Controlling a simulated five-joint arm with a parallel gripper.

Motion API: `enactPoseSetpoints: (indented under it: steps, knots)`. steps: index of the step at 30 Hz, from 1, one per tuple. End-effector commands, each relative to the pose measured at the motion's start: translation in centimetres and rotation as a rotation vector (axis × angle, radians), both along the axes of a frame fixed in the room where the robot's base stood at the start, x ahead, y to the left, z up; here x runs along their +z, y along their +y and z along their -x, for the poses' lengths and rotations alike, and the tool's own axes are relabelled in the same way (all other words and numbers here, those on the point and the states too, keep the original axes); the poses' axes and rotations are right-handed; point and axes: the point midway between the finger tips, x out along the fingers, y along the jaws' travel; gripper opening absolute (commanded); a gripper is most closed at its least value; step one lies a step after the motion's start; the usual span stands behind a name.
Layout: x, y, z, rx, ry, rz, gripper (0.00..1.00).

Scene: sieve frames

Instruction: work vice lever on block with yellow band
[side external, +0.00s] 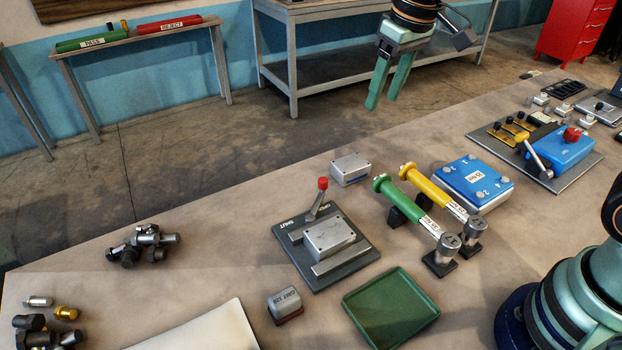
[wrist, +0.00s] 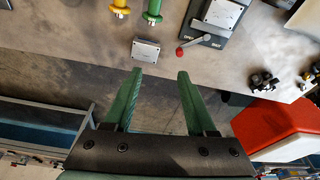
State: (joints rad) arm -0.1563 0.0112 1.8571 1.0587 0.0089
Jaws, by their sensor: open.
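The vice is a dark grey plate (side external: 290,250) with a lever whose red knob (side external: 323,184) stands raised at its back edge. A grey metal block (side external: 328,236) sits in the vice beside a grey jaw bar. A second grey block (side external: 350,167) lies on the bench behind the vice. I see no yellow band on either block. In the wrist view the red knob (wrist: 180,52) and the loose grey block (wrist: 145,51) lie beyond the fingertips. My gripper (side external: 382,103) is open and empty, in the air behind the bench's far edge; its fingers also show in the wrist view (wrist: 155,72).
A green (side external: 405,205) and a yellow (side external: 432,190) cylinder gauge rest on stands right of the vice. A green tray (side external: 391,308) and a grey weight-like block (side external: 285,303) are in front. A blue box (side external: 473,179) and a blue lever device (side external: 560,150) stand right.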

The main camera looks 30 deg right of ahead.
Motion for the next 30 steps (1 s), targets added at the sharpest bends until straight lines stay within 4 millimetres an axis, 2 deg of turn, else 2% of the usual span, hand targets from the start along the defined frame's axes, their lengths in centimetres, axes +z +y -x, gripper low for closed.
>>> enactPoseSetpoints:
  steps: [1, 6, 12, 16, 23, 30]
  knots:
    - [-0.9, 0.9, -1.1, 0.015, 0.029, 0.005, 0.56]
    - [-3.7, 3.5, -4.1, 0.058, 0.107, 0.019, 0.56]
    - [-7.3, 6.0, -6.4, 0.096, 0.178, 0.037, 0.56]
    - [-8.6, 6.9, -6.9, 0.109, 0.204, 0.044, 0.56]
    - [-10.1, 7.1, -7.1, 0.114, 0.212, 0.046, 0.56]
    - [-14.3, 7.1, -7.0, 0.113, 0.215, 0.046, 0.56]
